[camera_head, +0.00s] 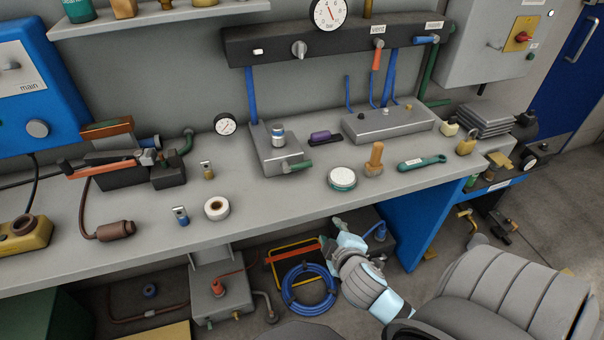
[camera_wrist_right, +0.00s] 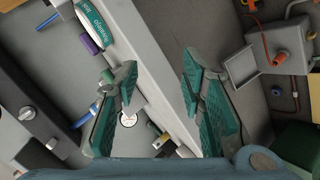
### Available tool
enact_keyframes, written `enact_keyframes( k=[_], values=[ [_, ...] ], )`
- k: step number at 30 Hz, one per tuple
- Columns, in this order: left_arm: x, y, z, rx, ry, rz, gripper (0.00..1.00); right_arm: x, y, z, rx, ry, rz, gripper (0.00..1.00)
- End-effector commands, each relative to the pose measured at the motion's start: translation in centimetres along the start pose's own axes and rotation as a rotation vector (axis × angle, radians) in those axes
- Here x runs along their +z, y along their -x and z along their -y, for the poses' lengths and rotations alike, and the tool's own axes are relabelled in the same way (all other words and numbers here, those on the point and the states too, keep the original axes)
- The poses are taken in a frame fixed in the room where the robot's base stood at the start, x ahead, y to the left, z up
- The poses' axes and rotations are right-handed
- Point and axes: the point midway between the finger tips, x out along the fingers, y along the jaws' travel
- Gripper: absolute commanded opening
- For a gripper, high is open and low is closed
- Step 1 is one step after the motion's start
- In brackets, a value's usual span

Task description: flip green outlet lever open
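A small lever with a green handle (camera_head: 297,166) sticks out to the right from the front of a low grey block (camera_head: 272,149) on the bench. It looks roughly level. A small blue-and-white cylinder (camera_head: 277,134) stands on that block. My right gripper (camera_head: 338,238) is in front of the bench edge, below and to the right of the green handle, apart from it. In the right wrist view the gripper (camera_wrist_right: 158,72) is open, with nothing between its teal fingers. I cannot make out the green lever clearly there. My left gripper is not in view.
A round tin (camera_head: 342,179), a wooden-handled tool (camera_head: 375,160), a purple-capped item (camera_head: 325,138) and a white tape roll (camera_head: 217,208) lie around the grey block. A coiled blue hose (camera_head: 310,290) is below the bench. The bench's front edge is nearby.

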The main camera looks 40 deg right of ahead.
Motion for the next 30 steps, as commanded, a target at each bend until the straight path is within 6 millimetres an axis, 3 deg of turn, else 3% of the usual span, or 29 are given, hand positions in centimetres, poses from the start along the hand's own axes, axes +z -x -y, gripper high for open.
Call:
enact_keyframes(
  k=[1,3,8,13,21,25,30],
  values=[
    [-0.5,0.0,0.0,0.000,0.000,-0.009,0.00,-1.2,-1.0,-2.0,0.084,0.114,-0.057,0.36],
    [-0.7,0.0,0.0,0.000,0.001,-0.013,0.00,-3.0,-2.0,-4.3,0.192,0.280,-0.135,0.36],
    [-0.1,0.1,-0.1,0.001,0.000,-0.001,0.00,-5.7,-3.2,-6.4,0.322,0.514,-0.236,0.36],
    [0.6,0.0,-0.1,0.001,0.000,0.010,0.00,-6.7,-5.8,-7.3,0.331,0.527,-0.242,0.36],
    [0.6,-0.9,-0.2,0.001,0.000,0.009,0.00,-9.0,-13.0,-8.9,0.328,0.521,-0.241,0.36],
    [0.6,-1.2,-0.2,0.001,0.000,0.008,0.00,-9.7,-15.1,-9.5,0.327,0.522,-0.241,0.36],
    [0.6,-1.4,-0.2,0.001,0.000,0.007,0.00,-10.1,-16.2,-9.8,0.325,0.521,-0.242,0.36]
  ],
)
